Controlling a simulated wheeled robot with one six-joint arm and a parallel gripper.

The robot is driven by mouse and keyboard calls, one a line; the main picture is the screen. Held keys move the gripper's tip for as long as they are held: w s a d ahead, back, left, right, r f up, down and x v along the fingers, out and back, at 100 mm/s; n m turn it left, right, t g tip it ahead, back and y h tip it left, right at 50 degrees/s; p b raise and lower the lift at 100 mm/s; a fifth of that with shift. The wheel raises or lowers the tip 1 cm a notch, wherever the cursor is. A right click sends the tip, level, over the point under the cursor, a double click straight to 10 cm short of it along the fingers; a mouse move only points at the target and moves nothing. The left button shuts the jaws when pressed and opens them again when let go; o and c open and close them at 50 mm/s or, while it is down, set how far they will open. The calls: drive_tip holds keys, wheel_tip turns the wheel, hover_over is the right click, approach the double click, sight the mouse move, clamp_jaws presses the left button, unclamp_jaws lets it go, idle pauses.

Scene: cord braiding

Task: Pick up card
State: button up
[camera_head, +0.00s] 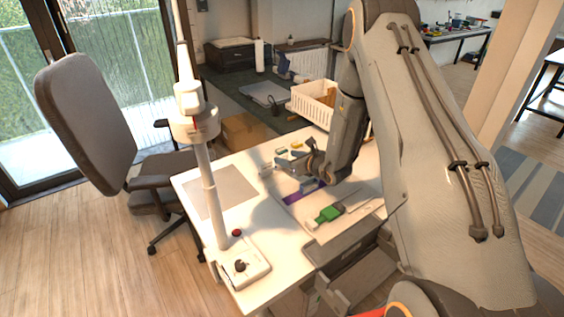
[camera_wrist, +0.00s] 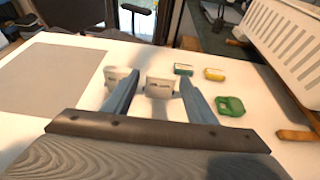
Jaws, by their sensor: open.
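Two small white card-like pieces with dark print show in the wrist view, a left one (camera_wrist: 113,80) and a right one (camera_wrist: 160,87). I cannot tell which is the card, or whether they lie flat or stand. My gripper (camera_wrist: 157,86) is open, with its two blue-grey fingers reaching toward them. The right piece appears between the fingers, and the left one appears beside and partly behind the left finger. I cannot tell whether the fingers touch either piece. In the head view my gripper (camera_head: 291,166) is low over the white table (camera_head: 262,226).
A white slatted bin (camera_head: 313,101) stands behind. A grey mat (camera_head: 222,191) lies left. A green-and-grey tool (camera_head: 327,214) lies near the front.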

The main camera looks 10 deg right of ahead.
sight(283, 156)
drive_tip(key=shift+p+x, duration=1.05)
drive_tip(key=shift+x, duration=1.35)
drive_tip(key=c, duration=0.8)
